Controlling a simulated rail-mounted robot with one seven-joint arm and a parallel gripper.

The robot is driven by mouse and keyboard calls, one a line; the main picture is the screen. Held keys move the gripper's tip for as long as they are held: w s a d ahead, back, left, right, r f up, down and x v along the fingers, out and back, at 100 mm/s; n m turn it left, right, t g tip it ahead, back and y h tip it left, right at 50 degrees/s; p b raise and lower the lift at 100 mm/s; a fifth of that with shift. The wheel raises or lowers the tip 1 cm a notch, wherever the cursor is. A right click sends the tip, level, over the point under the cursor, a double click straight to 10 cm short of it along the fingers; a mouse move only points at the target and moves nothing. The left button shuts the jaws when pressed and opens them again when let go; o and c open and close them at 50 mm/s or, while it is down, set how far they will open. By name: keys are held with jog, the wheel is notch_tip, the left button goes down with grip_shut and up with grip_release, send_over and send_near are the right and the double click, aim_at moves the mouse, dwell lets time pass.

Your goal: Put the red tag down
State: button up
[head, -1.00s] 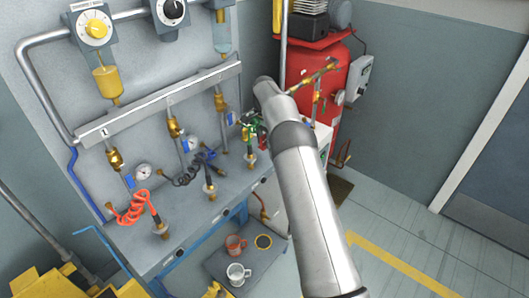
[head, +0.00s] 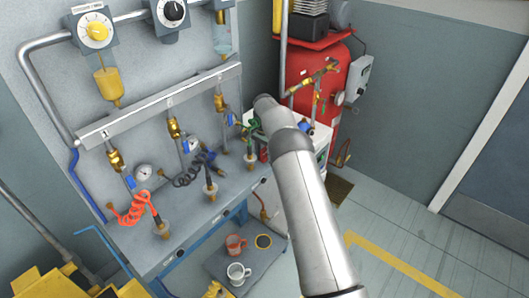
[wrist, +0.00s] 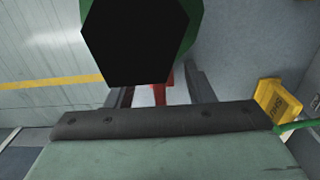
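A narrow red piece (wrist: 161,94), likely the red tag, shows between the fingers of my gripper in the wrist view. It is mostly hidden by a large black hexagonal face (wrist: 135,40) with a green rim, close to the camera. The finger bases of my gripper (wrist: 163,88) stand apart. Their tips are hidden, so I cannot tell whether they touch the red piece. In the head view my arm covers the gripper near the right end of the bench, and I cannot make out the tag there.
A red tank (head: 325,75) stands behind my arm. Two mugs (head: 237,258) sit on a low dark tray. A yellow lettered piece (wrist: 280,102) shows at right in the wrist view. Floor at right is clear.

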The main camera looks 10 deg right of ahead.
notch_tip(320, 180, up, 13)
jog(key=s+r+n, duration=0.3)
jog(key=s+r, duration=0.5)
jog(key=s, duration=0.2)
jog(key=s+f+n, duration=0.2)
jog(key=s+n, duration=0.1)
jog(key=s, duration=1.6)
jog(key=s+f+n, duration=0.1)
jog(key=s+n, duration=0.3)
jog(key=s, duration=1.6)
jog(key=shift+s+a+f+b, duration=0.25)
jog(key=shift+f+b, duration=0.1)
jog(key=shift+b, duration=0.05)
